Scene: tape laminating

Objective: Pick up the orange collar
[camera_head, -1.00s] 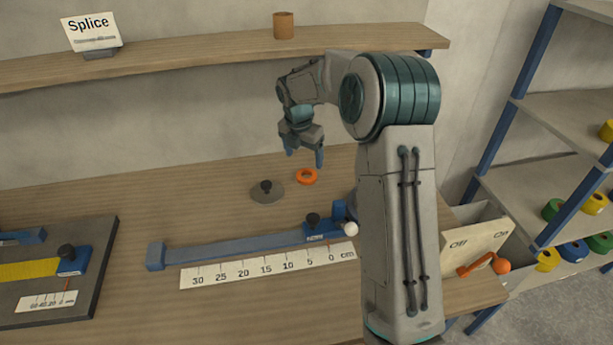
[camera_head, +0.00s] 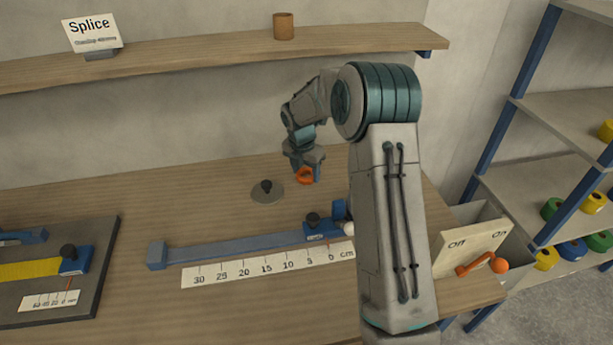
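The orange collar (camera_head: 304,176) is a small ring on the wooden bench, behind the blue rail. My gripper (camera_head: 305,174) points down over it, with one blue finger to the left of the collar and one to the right. The fingers stand apart with the collar between them, and the gripper body hides part of its far side. I see no lift of the collar off the bench. Whether the fingers touch it is too small to tell.
A grey disc with a black knob (camera_head: 267,191) lies just left of the collar. A blue rail (camera_head: 235,245) with a ruler (camera_head: 265,265) runs in front. A shelf (camera_head: 200,55) spans the wall above. An Off/On lever box (camera_head: 470,245) stands at the right.

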